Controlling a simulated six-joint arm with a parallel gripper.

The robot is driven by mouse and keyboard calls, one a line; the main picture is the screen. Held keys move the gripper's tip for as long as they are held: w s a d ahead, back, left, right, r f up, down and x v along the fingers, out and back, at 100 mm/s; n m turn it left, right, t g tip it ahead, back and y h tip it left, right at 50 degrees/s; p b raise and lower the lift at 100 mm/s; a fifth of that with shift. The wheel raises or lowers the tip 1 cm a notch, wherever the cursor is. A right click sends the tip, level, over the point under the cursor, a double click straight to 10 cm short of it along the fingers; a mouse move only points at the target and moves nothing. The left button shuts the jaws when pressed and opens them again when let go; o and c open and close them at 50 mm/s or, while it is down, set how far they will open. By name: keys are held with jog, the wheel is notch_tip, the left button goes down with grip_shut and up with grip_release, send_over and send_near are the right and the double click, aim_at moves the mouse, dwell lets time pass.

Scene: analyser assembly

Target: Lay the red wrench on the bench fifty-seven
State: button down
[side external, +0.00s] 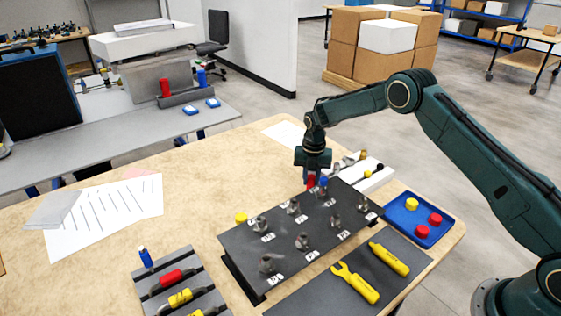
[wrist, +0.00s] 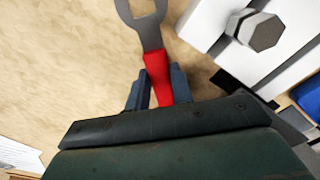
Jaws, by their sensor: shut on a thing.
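The red wrench (wrist: 157,72) has a red handle and a grey open-ended head that points away from me in the wrist view. My gripper (wrist: 159,80) is shut on its red handle, with a finger on each side. In the side view my gripper (side external: 315,182) points down behind the far edge of the black fixture plate, and only a small red part of the wrench (side external: 311,181) shows. The tan bench top (side external: 210,170) lies below. No bench number can be read.
The black fixture plate (side external: 245,240) carries several metal fittings with labels. Right of it are a white block (side external: 375,180), a blue tray (side external: 402,228) and a dark mat with a yellow wrench (side external: 355,283) and yellow screwdriver (side external: 390,258). A tool rack (side external: 165,270) stands front left. The bench's left-middle is clear.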

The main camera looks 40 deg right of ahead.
jog(key=shift+f, duration=0.4)
jog(key=c, duration=1.1)
grip_release()
jog(key=shift+c, duration=0.2)
notch_tip(320, 180, up, 14)
